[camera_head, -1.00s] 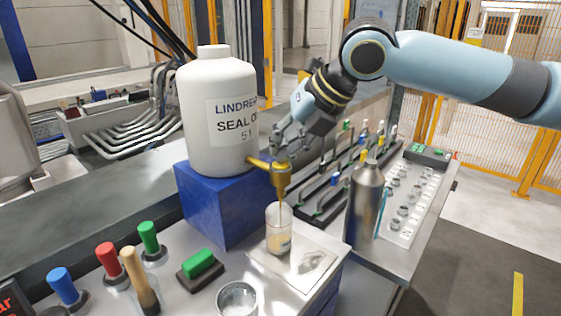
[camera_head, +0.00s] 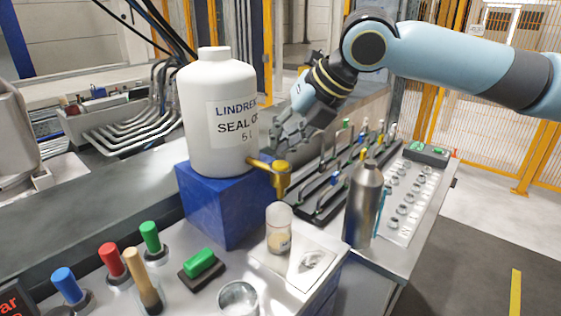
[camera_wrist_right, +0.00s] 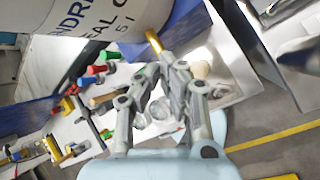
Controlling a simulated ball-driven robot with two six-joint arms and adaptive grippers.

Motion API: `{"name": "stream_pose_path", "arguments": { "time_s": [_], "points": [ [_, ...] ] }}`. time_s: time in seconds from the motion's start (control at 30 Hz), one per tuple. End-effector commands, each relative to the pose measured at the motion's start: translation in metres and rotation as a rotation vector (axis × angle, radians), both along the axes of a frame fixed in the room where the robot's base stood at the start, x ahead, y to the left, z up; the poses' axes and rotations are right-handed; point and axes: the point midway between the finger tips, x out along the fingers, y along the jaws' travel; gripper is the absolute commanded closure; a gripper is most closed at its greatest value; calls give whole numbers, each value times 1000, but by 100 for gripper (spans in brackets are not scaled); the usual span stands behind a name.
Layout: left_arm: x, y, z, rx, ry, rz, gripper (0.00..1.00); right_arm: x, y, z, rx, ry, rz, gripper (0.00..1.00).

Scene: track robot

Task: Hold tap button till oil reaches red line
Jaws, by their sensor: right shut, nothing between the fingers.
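The white oil bottle (camera_head: 220,125) labelled "SEAL OIL 5 L" stands on a blue block (camera_head: 222,205). Its brass tap (camera_head: 278,172) sticks out to the right, with a rounded button on top. A clear beaker (camera_head: 279,228) stands under the spout with yellowish oil in its lower part. No stream falls from the spout. A red line on the beaker is too small to make out. My right gripper (camera_head: 285,143) is shut and empty just above the tap button, seemingly apart from it. In the right wrist view the fingertips (camera_wrist_right: 172,66) are near the brass pipe (camera_wrist_right: 154,42).
A metal bottle (camera_head: 363,205) stands right of the beaker. Coloured-handled tools (camera_head: 109,262), a green block (camera_head: 200,263) and a glass dish (camera_head: 238,297) are in front and left. Black racks (camera_head: 325,190) and a tray of small parts (camera_head: 408,200) lie behind right.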

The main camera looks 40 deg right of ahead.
Motion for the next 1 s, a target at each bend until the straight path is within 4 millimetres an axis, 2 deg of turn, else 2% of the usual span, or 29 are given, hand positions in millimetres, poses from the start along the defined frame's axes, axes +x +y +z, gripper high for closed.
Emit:
{"name": "stream_pose_path", "arguments": {
  "time_s": [0.17, 0.6, 1.0],
  "points": [
    [0, 0, 5, 0, 0, 0, 60, 0, 0, 6, 0, 0, 0, 100],
    [1, 0, 40, 0, -2, 0, 60, 0, 0, 49, -1, 0, 1, 100],
    [1, 0, 40, 0, -2, 0, 60, 0, 0, 50, 0, 0, 0, 100]
  ]
}}
